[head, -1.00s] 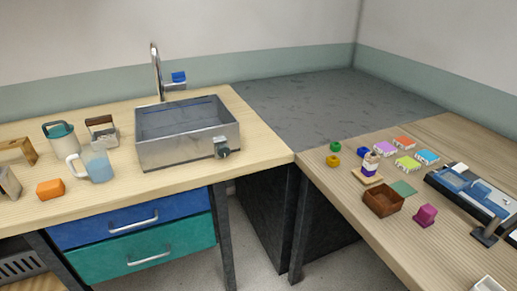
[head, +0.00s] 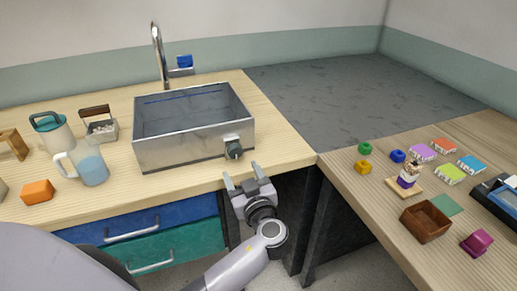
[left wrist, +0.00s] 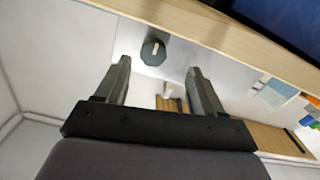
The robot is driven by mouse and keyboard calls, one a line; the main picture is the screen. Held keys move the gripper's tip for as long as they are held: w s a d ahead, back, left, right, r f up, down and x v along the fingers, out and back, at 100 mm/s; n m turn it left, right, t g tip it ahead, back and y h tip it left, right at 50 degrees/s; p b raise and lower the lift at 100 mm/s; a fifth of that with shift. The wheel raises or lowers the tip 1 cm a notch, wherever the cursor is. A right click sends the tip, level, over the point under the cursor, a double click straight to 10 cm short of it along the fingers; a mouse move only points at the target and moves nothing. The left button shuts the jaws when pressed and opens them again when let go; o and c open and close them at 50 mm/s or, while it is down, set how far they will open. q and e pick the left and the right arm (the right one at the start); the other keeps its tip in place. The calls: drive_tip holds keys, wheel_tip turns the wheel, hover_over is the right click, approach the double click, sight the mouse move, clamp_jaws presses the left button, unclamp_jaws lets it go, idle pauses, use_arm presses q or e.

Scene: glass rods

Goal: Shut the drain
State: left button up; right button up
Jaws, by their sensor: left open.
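The steel sink (head: 175,150) stands on the wooden counter at the back left. A dark knob (head: 234,150) sits on its front wall near the right corner; its turn position is unclear. The knob shows as a dark many-sided shape in the left wrist view (left wrist: 153,50), just beyond and between the fingertips. My left gripper (head: 243,171) is open and empty, just in front of and below the knob, apart from it. No drain opening can be made out in the basin. My right gripper is not in view.
A tap (head: 158,55) with a blue handle (head: 184,62) stands behind the sink. A jug (head: 88,165), a teal-lidded container (head: 52,133) and an orange block (head: 37,191) stand left. Small coloured items and a brown box (head: 426,222) lie on the right table.

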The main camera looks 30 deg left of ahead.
sight(236, 153)
use_arm(q)
drive_tip(key=x, duration=0.2)
drive_tip(key=r+p+x, duration=0.1)
drive_tip(key=x, duration=0.3)
drive_tip(key=shift+w+d+r+p, duration=0.1)
drive_tip(key=shift+w+r+p, duration=0.05)
drive_tip(key=shift+w+p, duration=0.2)
drive_tip(key=shift+w+a, duration=0.35)
drive_tip(key=shift+a, duration=0.05)
drive_tip(key=c, duration=1.1)
drive_tip(key=shift+o, duration=0.2)
